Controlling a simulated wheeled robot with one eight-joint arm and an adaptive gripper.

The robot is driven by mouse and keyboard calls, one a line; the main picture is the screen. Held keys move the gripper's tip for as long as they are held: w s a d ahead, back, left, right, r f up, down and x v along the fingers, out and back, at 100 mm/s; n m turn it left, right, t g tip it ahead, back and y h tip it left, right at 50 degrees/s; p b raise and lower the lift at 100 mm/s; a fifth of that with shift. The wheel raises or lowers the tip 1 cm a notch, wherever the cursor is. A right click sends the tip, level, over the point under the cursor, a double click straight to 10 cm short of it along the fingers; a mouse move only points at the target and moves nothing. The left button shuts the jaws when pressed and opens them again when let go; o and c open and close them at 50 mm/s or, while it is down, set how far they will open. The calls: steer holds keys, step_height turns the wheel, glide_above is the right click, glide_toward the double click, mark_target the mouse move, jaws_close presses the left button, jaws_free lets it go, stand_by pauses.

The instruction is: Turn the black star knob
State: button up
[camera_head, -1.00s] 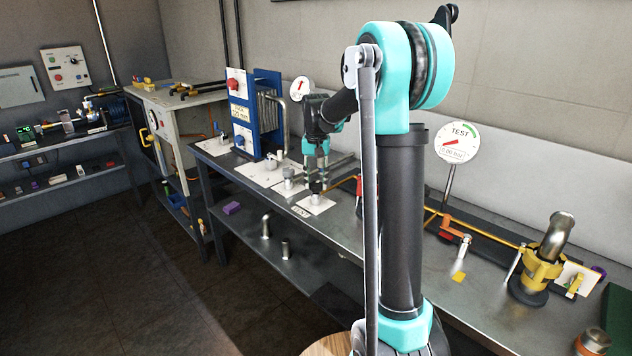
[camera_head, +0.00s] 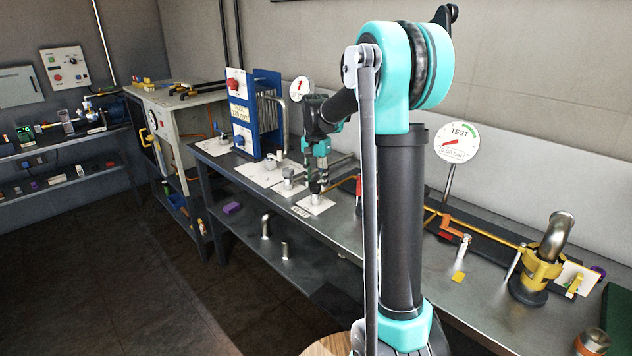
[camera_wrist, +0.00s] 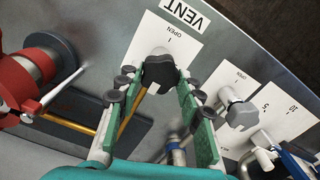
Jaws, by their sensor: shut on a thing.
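The black star knob (camera_wrist: 160,71) shows in the wrist view on a pale round stem. It sits on a white plate (camera_wrist: 178,32) marked "VENT" and "OPEN". My gripper (camera_wrist: 160,80) has its green-padded fingers on either side of the knob and is shut on it.
A grey knob (camera_wrist: 240,113) on another white plate stands close to the right in the wrist view. A red fitting (camera_wrist: 22,85) with a white lever is at the left. A test gauge (camera_head: 457,143) and a yellow clamp with a bent pipe (camera_head: 540,270) stand farther along the bench.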

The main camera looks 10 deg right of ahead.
mark_target(316, 184)
steer(key=o, duration=1.1)
steer(key=shift+o, duration=0.2)
step_height(316, 184, up, 12)
steer(key=shift+s, duration=0.1)
